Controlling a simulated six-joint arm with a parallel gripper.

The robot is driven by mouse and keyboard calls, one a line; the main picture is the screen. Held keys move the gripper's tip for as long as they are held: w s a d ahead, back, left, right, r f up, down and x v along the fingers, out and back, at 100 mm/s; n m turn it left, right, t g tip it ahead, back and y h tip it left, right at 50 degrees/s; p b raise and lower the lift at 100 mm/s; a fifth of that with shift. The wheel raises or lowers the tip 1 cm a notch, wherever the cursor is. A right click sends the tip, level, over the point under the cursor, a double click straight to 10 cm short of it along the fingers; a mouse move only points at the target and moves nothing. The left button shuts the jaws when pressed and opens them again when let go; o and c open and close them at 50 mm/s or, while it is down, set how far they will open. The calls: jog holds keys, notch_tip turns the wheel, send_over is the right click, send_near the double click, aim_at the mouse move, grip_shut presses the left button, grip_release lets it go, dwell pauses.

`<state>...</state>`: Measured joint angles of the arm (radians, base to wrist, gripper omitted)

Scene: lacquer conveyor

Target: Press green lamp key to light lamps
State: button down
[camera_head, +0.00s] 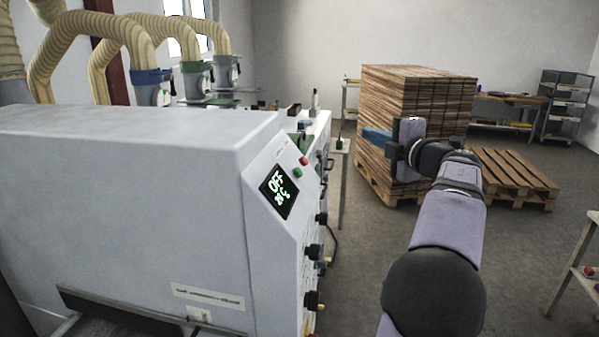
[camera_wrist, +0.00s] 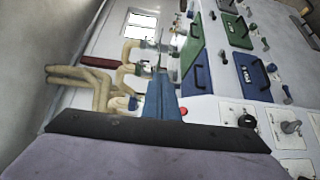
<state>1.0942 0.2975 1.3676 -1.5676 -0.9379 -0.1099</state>
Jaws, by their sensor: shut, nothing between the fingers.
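The green key (camera_head: 297,173) is a small round button on the sloped front panel of the big grey machine (camera_head: 150,170). A red button (camera_head: 304,160) sits just above it, and a dark display (camera_head: 279,191) with bright green characters lies to its left. My gripper (camera_head: 366,134) is shut and empty, its blue fingers pointing left. It hangs in the air to the right of the panel, apart from the key. In the wrist view the shut blue fingers (camera_wrist: 161,98) show in front of the machines; I cannot make out the green key there.
Black knobs (camera_head: 313,251) stick out from the machine's front edge. A stack of boards (camera_head: 420,100) stands on a pallet behind my arm, beside an empty pallet (camera_head: 515,175). Ribbed hoses (camera_head: 95,30) rise at the back left. Open floor lies between machine and arm.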

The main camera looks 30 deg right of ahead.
aim_at(298, 173)
jog(key=a+f+n+y, duration=0.1)
jog(key=a+n+y, duration=0.3)
jog(key=a, duration=0.3)
jog(key=shift+a+f+g+y, duration=0.15)
jog(key=shift+a+g+y, duration=0.2)
jog(key=shift+y, duration=0.35)
jog(key=shift+a, duration=0.1)
jog(key=w+a+f+b, duration=0.4)
jog(key=f+b, duration=0.1)
jog(key=b, duration=0.1)
jog(key=shift+w+a+f, duration=0.2)
jog(key=shift+w+a, duration=0.2)
jog(key=shift+w+a+f, duration=0.1)
jog(key=shift+f, duration=0.05)
dwell(1.5)
jog(key=shift+w+a+f, duration=0.1)
